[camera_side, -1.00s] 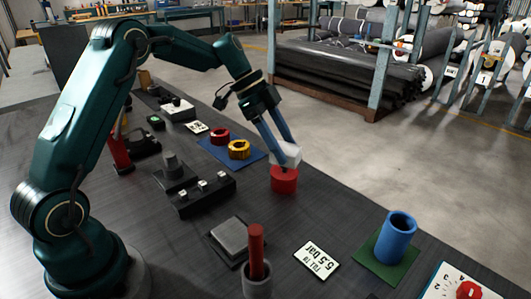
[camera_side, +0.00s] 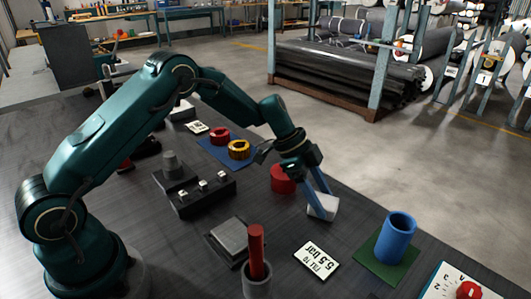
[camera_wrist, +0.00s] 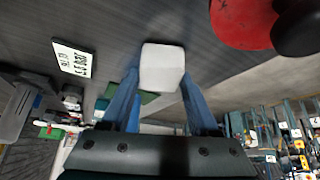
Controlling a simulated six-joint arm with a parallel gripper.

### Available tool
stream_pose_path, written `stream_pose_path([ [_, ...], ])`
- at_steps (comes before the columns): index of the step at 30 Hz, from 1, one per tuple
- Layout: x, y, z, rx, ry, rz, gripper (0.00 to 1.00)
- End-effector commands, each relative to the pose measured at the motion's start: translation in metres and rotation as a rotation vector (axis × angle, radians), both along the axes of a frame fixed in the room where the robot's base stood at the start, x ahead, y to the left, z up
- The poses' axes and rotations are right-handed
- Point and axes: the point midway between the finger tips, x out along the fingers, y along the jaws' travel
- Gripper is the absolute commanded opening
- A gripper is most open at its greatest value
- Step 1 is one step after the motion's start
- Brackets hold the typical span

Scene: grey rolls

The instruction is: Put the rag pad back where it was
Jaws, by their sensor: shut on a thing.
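The rag pad, a pale white-grey block (camera_side: 322,207), is between the two blue fingers of my gripper (camera_side: 318,195). In the wrist view the pad (camera_wrist: 161,67) sits at the fingertips, with a finger of my gripper (camera_wrist: 160,82) on either side. My gripper is shut on it. The pad is just right of and nearer than the red round pot (camera_side: 283,179). It is low over the dark bench, and I cannot tell whether it touches.
A card reading 5.5 bar (camera_side: 316,261) lies nearer the camera. A blue cup (camera_side: 397,237) stands on a green mat at the right. A grey block (camera_side: 230,236) on a dark base and a red-handled tool in a grey holder (camera_side: 257,276) are to the left.

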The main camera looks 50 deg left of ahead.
Motion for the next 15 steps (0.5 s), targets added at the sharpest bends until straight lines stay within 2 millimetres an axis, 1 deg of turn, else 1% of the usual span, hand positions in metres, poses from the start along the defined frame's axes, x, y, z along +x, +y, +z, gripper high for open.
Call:
stream_pose_path([
  [5, 0.0001, 0.0, 0.0004, 0.0, 0.0, 0.0, 0.01],
  [9, -0.0001, 0.0001, -0.003, 0.0, 0.0, 0.0, 0.01],
  [10, 0.0, 0.0001, -0.0026, 0.0, 0.0, -0.001, 0.73],
  [11, 0.0, 0.0001, -0.0024, 0.0, 0.0, -0.001, 0.84],
  [12, 0.0, 0.0001, -0.0024, 0.0, 0.0, -0.001, 0.92],
  [15, 0.0, 0.0001, -0.0022, 0.0, 0.0, -0.001, 0.92],
])
